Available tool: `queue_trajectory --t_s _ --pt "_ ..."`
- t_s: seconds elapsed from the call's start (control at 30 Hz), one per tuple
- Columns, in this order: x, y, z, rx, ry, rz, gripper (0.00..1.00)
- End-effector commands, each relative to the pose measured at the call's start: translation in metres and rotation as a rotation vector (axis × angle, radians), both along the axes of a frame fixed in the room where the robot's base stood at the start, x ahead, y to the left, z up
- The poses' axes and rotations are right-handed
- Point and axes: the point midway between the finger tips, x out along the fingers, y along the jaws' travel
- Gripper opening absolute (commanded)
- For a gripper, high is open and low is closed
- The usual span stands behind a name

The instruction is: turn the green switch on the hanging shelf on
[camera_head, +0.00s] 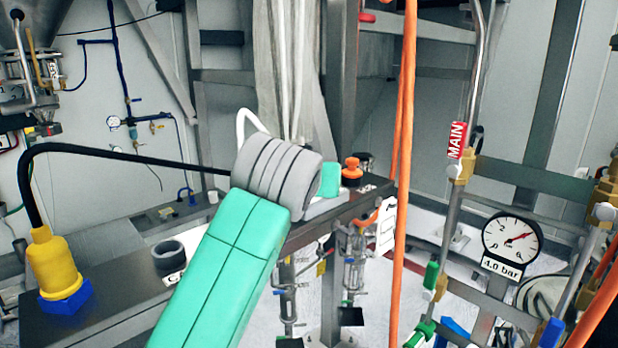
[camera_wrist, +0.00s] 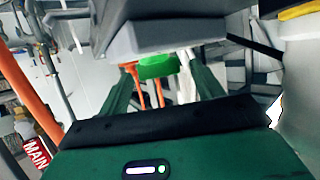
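A bright green switch (camera_wrist: 158,67) shows in the wrist view under the pale grey edge of a housing. My gripper (camera_wrist: 157,76) is open, with one dark green finger on each side of the switch and narrow gaps between. I cannot tell how far the switch lies beyond the fingertips or which way it is turned. In the head view my teal arm with its grey ringed joint hides the switch and most of the gripper. The dark shelf (camera_head: 125,312) runs from the lower left to behind my arm.
An orange knob (camera_head: 352,167) sits at the shelf's right end. A yellow cable plug (camera_head: 54,262) and a dark round knob (camera_head: 169,258) stand at left. An orange cable (camera_head: 403,170) hangs close to the right. Pipes and a pressure gauge (camera_head: 511,238) are farther right.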

Motion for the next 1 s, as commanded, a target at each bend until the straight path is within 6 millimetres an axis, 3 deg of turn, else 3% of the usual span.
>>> queue_trajectory --t_s 0.17,0.53,0.87,1.0 --pt "-0.004 0.001 0.001 0.0 0.0 0.0 0.66" --pt "-0.064 0.01 0.026 -0.001 -0.002 -0.001 0.66" --pt "-0.071 0.011 0.03 0.0 0.0 0.0 0.66" --pt "-0.075 0.013 0.028 0.065 -0.016 -0.029 0.4"
